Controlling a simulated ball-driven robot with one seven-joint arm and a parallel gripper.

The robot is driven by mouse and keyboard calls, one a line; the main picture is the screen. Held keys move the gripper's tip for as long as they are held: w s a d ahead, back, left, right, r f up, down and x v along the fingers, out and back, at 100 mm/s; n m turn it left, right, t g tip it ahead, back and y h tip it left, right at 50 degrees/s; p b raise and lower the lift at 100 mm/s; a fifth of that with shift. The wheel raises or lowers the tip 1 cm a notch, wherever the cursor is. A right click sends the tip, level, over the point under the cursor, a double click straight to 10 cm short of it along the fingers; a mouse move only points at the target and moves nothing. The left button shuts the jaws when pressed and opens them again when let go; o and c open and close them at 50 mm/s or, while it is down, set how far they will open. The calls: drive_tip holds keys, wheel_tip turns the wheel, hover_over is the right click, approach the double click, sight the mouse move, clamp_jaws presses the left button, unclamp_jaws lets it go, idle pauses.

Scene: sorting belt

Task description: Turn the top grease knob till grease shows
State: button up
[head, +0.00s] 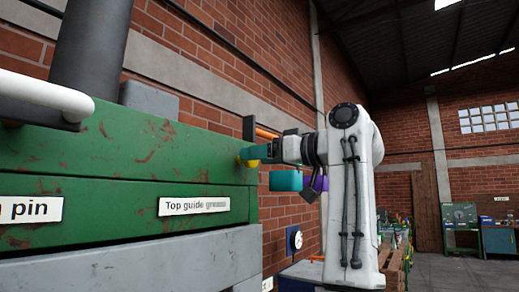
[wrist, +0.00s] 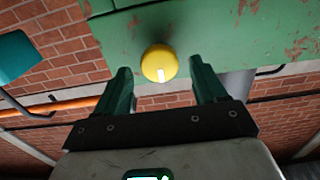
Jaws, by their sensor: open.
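The yellow grease knob (wrist: 159,64) sits on the scratched green machine panel (wrist: 220,30) in the wrist view, with a short white mark on its lower face. My gripper (wrist: 164,78) is open, with one dark green finger on each side of the knob and a gap on both sides. In the head view the knob (head: 248,154) shows as a small yellow spot at the green machine's right end, and my gripper (head: 262,153) is right at it. A white label reading "Top guide grease" (head: 194,205) is below and left of the knob. I see no grease.
A white handle bar (head: 45,95) and a dark cylinder (head: 92,45) are at the left of the machine. A brick wall with an orange pipe (wrist: 75,103) runs behind. Workbenches (head: 461,228) stand far right, with open floor near them.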

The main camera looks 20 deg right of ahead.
drive_tip(key=shift+w+a, duration=0.25)
drive_tip(key=shift+w, duration=0.05)
drive_tip(key=c, duration=1)
drive_tip(key=shift+c, duration=0.2)
drive_tip(key=shift+m, duration=0.4)
drive_tip(key=shift+w+d+f+m, duration=0.1)
drive_tip(key=shift+d+m, duration=0.05)
drive_tip(key=shift+m, duration=3.85)
drive_tip(key=shift+w+d+f+m, duration=0.1)
drive_tip(key=shift+m, duration=3.9)
